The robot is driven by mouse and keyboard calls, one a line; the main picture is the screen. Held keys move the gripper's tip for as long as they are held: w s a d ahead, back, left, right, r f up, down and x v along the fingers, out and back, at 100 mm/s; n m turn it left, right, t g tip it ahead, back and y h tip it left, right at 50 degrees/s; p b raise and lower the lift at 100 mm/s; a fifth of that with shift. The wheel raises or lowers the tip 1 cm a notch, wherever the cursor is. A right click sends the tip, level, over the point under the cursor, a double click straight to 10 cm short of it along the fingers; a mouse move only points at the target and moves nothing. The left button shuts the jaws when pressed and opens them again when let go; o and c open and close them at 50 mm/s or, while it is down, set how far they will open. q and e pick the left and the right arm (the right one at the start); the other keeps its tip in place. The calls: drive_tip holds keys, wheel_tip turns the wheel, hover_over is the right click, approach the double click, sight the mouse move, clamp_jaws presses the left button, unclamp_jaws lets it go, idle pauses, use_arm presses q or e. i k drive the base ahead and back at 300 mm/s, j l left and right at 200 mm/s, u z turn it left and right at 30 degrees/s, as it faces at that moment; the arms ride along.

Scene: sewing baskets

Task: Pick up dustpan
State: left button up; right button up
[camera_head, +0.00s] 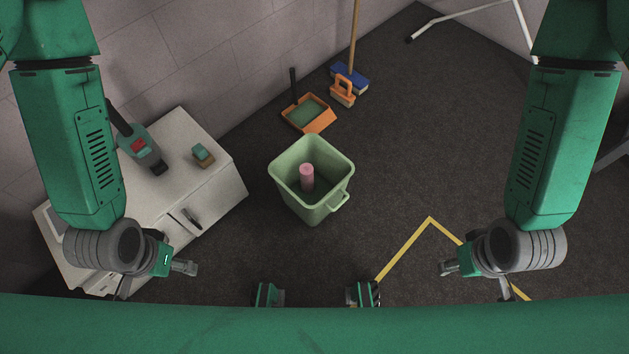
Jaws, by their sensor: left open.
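The dustpan (318,126) is orange with a dark upright handle and a greenish inside. It sits on the dark floor near the wall, behind the green bin. My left gripper (155,279) is open at the lower left, beside the white cabinet's near end and far from the dustpan. My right gripper (476,280) is at the lower right, its fingers apart, with nothing seen between them. It is also far from the dustpan.
A green bin (313,208) holding a pink cylinder (307,177) stands between me and the dustpan. A white cabinet (222,182) with a tool (140,147) is left.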

sight(308, 114)
drive_tip(key=i+l+u, duration=0.1)
drive_tip(key=l, duration=0.5)
drive_tip(key=i+l+u, duration=0.1)
drive_tip(key=l, duration=0.45)
drive_tip(key=i+l+u, duration=0.1)
drive_tip(key=l, duration=0.5)
drive_tip(key=i+l+u, duration=0.1)
drive_tip(key=i+l, duration=0.15)
drive_tip(key=i+l+u, duration=0.15)
drive_tip(key=l, duration=0.2)
drive_tip(key=i+l+u, duration=0.1)
drive_tip(key=i+l, duration=0.2)
drive_tip(key=i+l+u, duration=0.15)
drive_tip(key=l, duration=0.25)
drive_tip(key=i+l+u, duration=0.1)
drive_tip(key=l, duration=0.3)
drive_tip(key=i+l+u, duration=0.1)
drive_tip(key=i, duration=0.5)
drive_tip(key=i+l, duration=0.25)
drive_tip(key=i, duration=0.4)
drive_tip(key=j+u, duration=0.05)
